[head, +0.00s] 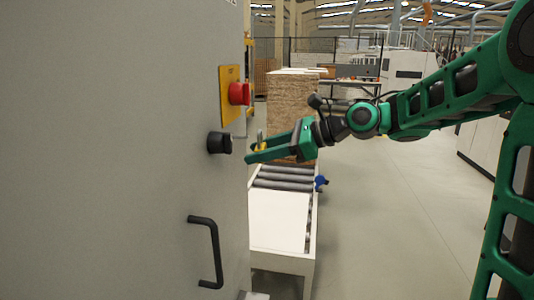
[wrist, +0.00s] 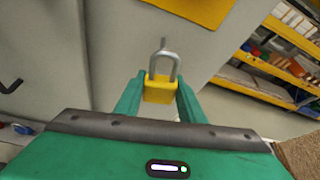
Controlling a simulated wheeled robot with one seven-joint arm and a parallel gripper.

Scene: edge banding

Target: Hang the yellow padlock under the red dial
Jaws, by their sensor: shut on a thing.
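The red dial (head: 239,94) sticks out from a yellow plate (head: 230,108) on the grey cabinet face in the head view. My gripper (head: 250,154) is at the cabinet's right edge, lower than the dial and right of a black knob. It is shut on the yellow padlock (wrist: 160,95), whose body sits between the green fingers in the wrist view. The padlock's silver shackle (wrist: 165,66) points up, with a thin grey piece at its top; I cannot tell if they touch. In the head view the padlock (head: 260,141) is mostly hidden by the fingers. The dial is not in the wrist view.
The black knob (head: 219,143) and a black handle (head: 212,250) stick out from the cabinet (head: 120,150) below the yellow plate. A roller conveyor (head: 285,183) with stacked boards (head: 290,95) stands behind my gripper. The floor (head: 390,220) to the right is clear.

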